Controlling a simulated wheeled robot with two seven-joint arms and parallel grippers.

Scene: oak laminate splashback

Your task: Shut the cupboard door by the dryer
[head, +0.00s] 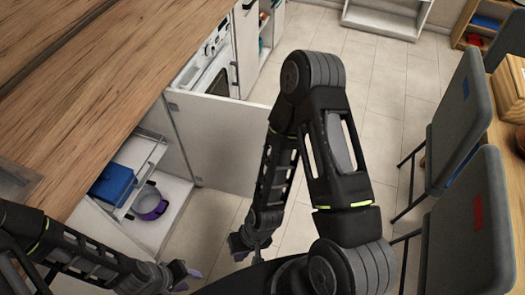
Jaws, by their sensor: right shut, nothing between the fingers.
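The pale cupboard door (215,138) stands open, swung out from under the counter, next to the white dryer (214,50) with its dark window. The open cupboard (172,222) holds a blue box (113,184) and a purple pot (150,203). My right gripper (240,246) is shut and empty, low in front of the open cupboard and apart from the pot; my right arm covers the door's outer end. My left gripper (186,275) is at the bottom edge, left of the right one; its fingers are too unclear to tell their opening.
The wooden counter (75,75) runs along the left above the cupboard. Another open cupboard door (246,40) is beyond the dryer. Grey chairs (465,112) and a wooden table (508,150) stand at the right. Tiled floor (385,80) is clear between.

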